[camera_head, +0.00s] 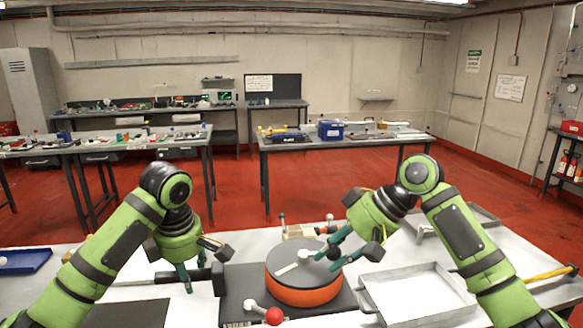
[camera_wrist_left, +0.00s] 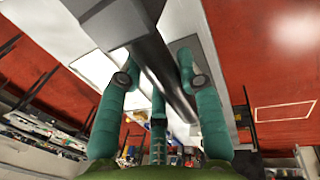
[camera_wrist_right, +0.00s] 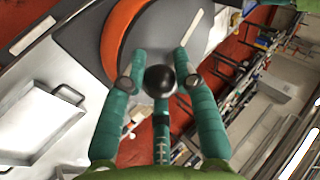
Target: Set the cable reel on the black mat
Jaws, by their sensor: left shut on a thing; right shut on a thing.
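The round orange-sided disc with a dark grey top (camera_head: 300,291), which looks like the cable reel, sits on a dark grey plate (camera_head: 236,283). My right gripper (camera_head: 334,254) is shut on a black knob (camera_wrist_right: 160,81) at the disc's top. A pale bar (camera_wrist_right: 190,37) lies across the disc's top. My left gripper (camera_head: 196,272) is shut on the dark bar of a mallet-like tool (camera_wrist_left: 165,75), left of the disc. A flat black sheet (camera_head: 128,314), mat-like, lies at the lower left, partly cut off by the frame. I cannot tell whether the sheet or plate is the mat.
A white lever with a red ball (camera_head: 273,316) stands at the plate's front. A metal tray (camera_head: 415,292) is right of the disc. A blue tray (camera_head: 22,262) is at the far left. A yellow-handled tool (camera_head: 551,274) lies far right. A small wooden item (camera_head: 303,231) stands behind.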

